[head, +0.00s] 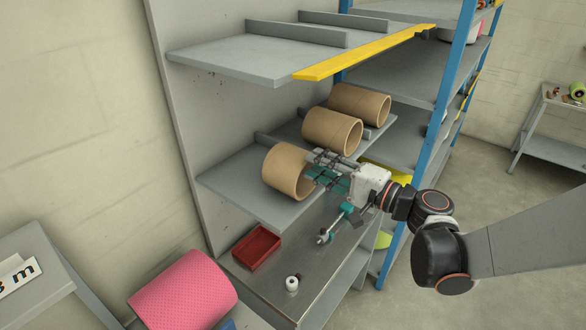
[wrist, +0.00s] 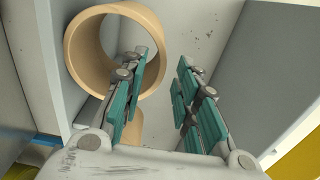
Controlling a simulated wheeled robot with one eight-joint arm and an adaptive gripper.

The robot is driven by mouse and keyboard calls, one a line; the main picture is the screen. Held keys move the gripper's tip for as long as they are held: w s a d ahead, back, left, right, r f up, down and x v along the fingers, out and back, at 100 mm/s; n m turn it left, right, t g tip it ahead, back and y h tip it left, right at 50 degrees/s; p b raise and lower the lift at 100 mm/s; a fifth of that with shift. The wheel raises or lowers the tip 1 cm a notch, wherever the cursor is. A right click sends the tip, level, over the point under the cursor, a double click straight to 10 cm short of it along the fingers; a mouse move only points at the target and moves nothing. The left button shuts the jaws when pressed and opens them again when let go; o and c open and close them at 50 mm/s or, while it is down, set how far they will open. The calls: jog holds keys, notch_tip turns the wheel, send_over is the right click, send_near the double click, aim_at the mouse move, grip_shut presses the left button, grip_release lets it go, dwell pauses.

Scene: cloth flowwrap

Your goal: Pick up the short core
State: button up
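Three brown cardboard cores lie on their sides on the grey middle shelf (head: 240,197): a near one (head: 284,172), a middle one (head: 330,131) and a far one (head: 360,103). I cannot tell for certain which is the short core. My gripper (head: 322,168) is at the open end of the near core, its fingers partly overlapping that end. In the wrist view my gripper (wrist: 160,92) has its teal-padded fingers wide apart with nothing between their tips. A core (wrist: 82,55) shows end-on behind the left finger, its hollow facing me. Contact cannot be told.
A grey upper shelf (head: 235,62) with a yellow edge strip (head: 365,53) hangs above the cores. Below are a red tray (head: 256,248), a small white item (head: 292,283) and a teal tool (head: 340,222). A pink roll (head: 183,292) lies front left. A blue-posted rack stands right.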

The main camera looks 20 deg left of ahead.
aim_at(277, 145)
jog(key=x, duration=0.8)
jog(key=shift+w+a+r+p, duration=0.1)
jog(key=shift+w+a+p, duration=0.05)
jog(key=shift+w+p, duration=0.2)
jog(key=shift+s, duration=0.1)
grip_shut()
